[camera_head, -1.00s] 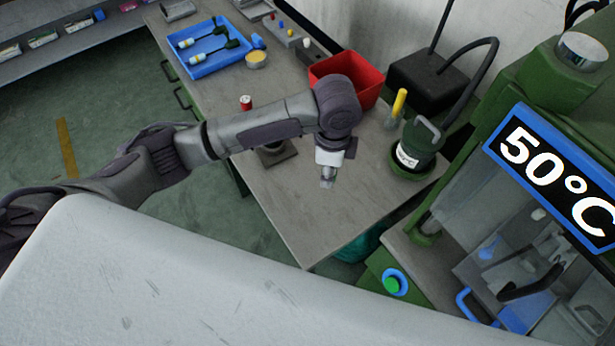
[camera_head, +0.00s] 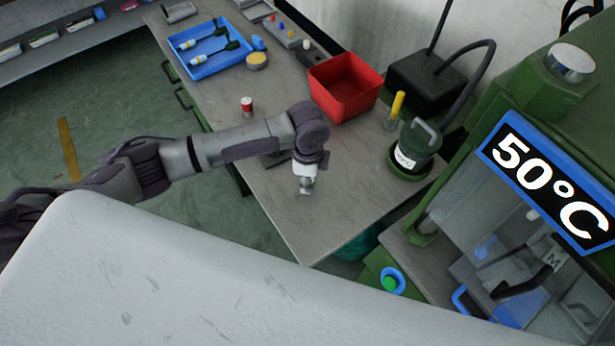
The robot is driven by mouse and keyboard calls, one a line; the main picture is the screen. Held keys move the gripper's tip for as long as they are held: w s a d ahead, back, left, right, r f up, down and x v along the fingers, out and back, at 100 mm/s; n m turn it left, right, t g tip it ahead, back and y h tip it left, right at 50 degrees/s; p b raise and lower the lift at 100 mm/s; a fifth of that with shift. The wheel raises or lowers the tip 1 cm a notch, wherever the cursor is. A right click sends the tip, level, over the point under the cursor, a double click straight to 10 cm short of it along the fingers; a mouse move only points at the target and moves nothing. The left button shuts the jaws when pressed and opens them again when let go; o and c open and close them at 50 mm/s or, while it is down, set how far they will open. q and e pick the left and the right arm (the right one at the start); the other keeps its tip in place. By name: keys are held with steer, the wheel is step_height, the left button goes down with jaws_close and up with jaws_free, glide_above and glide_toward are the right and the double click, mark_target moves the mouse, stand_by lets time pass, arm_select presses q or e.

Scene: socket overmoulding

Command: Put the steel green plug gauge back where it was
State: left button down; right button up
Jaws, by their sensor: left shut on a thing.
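My left gripper (camera_head: 305,188) points down above the front part of the grey workbench (camera_head: 350,200). It is shut on a small steel-grey thing that fits the plug gauge. The gauge is mostly hidden by the fingers, and I cannot make out any green on it. My right gripper is not in view.
A red bin (camera_head: 345,88) stands behind the gripper. A red-and-white can (camera_head: 246,106), a blue tray (camera_head: 206,62) and a yellow tin (camera_head: 256,61) are farther left. A green pot (camera_head: 418,145) and the 50°C machine (camera_head: 545,180) are right. The bench's front corner is clear.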

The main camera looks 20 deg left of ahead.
arm_select(q)
steer(key=c, duration=0.8)
jaws_free()
steer(key=shift+f, duration=0.1)
step_height(320, 180, up, 12)
steer(key=shift+r+b, duration=0.2)
steer(key=shift+b, duration=0.65)
steer(key=shift+d+f, duration=0.1)
